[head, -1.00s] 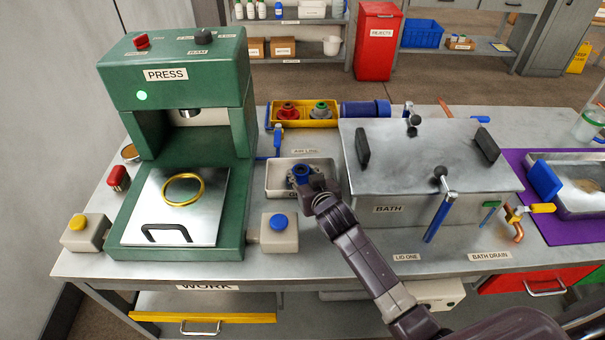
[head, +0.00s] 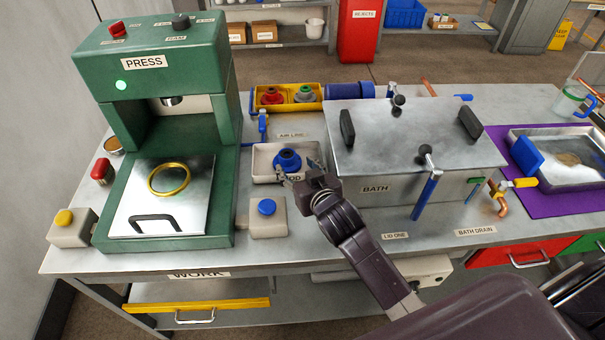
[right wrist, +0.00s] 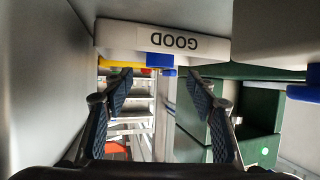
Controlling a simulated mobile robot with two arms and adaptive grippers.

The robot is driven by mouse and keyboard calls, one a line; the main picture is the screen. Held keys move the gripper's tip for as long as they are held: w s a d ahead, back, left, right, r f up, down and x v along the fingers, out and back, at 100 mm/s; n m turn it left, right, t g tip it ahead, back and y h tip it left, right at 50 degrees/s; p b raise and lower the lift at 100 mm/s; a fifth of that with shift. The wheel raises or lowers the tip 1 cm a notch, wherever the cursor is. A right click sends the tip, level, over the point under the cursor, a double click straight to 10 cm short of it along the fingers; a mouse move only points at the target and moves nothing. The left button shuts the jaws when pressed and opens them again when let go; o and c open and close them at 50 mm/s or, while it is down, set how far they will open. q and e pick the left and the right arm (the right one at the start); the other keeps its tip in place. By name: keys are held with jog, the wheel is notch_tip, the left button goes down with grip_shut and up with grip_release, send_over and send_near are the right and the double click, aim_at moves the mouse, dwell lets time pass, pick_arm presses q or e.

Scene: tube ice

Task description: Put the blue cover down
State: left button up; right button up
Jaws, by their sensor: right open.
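The blue cover (head: 287,160), round with a raised centre, sits in the white tray labelled GOOD (head: 262,174). My right gripper (head: 300,173) is at the tray's front side, close in front of the cover, with its fingers apart. In the right wrist view the fingers of my right gripper (right wrist: 162,84) are spread with nothing between them. The tray's GOOD label (right wrist: 182,43) shows upside down above them there. The cover is not clearly seen in that view. My left gripper is not in view.
The green press (head: 165,60) stands left, with a gold ring (head: 169,179) on its plate. A box with a blue button (head: 267,218) is left of my right gripper. The lidded bath (head: 405,140) is on its right. A yellow bin (head: 286,104) with red and green parts stands behind the tray.

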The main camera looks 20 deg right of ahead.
jog(key=shift+v, duration=2.35)
jog(key=shift+w, duration=0.1)
